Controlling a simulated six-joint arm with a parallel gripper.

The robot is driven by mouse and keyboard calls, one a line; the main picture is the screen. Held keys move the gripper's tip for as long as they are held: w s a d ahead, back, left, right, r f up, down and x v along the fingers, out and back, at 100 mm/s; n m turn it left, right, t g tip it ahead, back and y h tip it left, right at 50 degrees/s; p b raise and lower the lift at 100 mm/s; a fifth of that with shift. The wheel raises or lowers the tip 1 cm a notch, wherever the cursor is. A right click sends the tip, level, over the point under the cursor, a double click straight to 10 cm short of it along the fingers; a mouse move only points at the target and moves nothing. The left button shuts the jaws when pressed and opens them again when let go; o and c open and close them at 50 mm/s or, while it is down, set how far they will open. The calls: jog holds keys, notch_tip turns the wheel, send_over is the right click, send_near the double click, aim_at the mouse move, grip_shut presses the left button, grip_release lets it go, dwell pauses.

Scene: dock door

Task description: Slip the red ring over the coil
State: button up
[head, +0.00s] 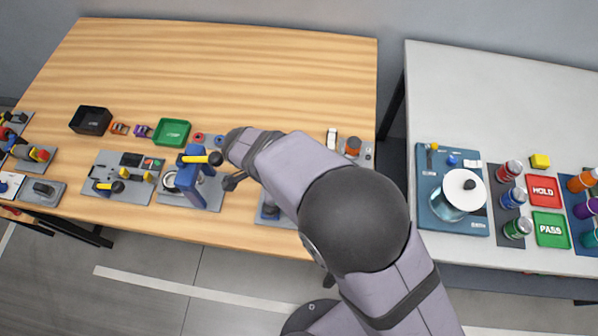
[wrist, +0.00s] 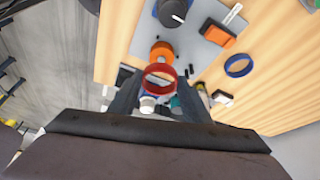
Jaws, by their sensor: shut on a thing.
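The red ring (wrist: 158,91) shows in the wrist view between the two fingers of my gripper (wrist: 158,97), which is shut on it. Its opening faces the camera. An orange round part (wrist: 161,50) shows just beyond the ring's upper edge; I cannot tell for sure whether it is the coil, or how far it is from the ring. In the head view my arm hides the fingertips and the held ring.
In the wrist view a grey plate (wrist: 198,52) carries a dark knob (wrist: 171,12) and an orange block (wrist: 218,33). A blue ring (wrist: 238,66) lies on the wood beside it. In the head view a blue upright (head: 190,181) stands left of my wrist, near a green tray (head: 186,124).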

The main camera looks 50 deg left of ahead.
jog(key=shift+f+b, duration=1.05)
jog(key=shift+f, duration=1.3)
jog(key=shift+f+b, duration=1.1)
jog(key=shift+f, duration=0.05)
jog(key=shift+f+b, duration=0.1)
jog(key=shift+b, duration=0.8)
jog(key=o, duration=1.3)
jog(key=shift+o, duration=0.2)
notch_tip(320, 180, up, 8)
jog(key=p, duration=0.4)
dwell(0.7)
